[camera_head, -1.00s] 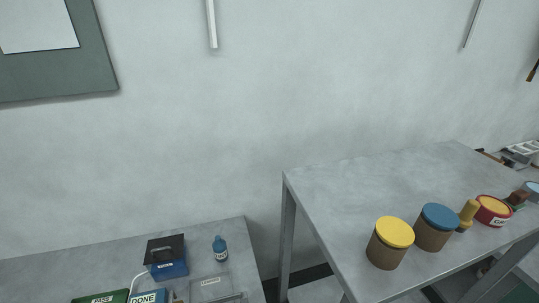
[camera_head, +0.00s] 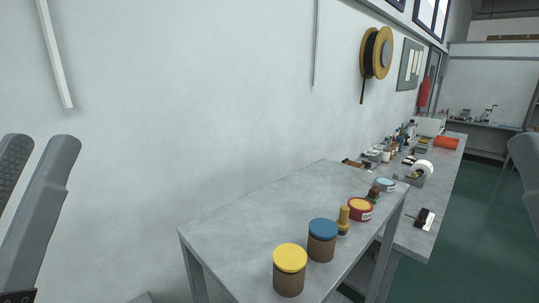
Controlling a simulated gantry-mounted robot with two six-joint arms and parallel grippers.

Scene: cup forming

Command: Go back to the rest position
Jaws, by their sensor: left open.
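My left gripper (camera_head: 38,152) shows at the left edge in the head view, its two grey fingers pointing up. The fingers are apart with nothing between them, and it is clear of the table. The grey table (camera_head: 225,232) stands to its right. On the table are a jar with a yellow lid (camera_head: 289,271), a jar with a blue lid (camera_head: 321,244), a small yellow-topped object (camera_head: 343,220) and a red tin (camera_head: 360,211).
A long bench (camera_head: 405,232) with several tools and a white roll (camera_head: 421,168) runs back along the wall. A yellow reel (camera_head: 378,53) hangs on the wall. Green floor (camera_head: 460,235) lies open at the right. The left part of the table is bare.

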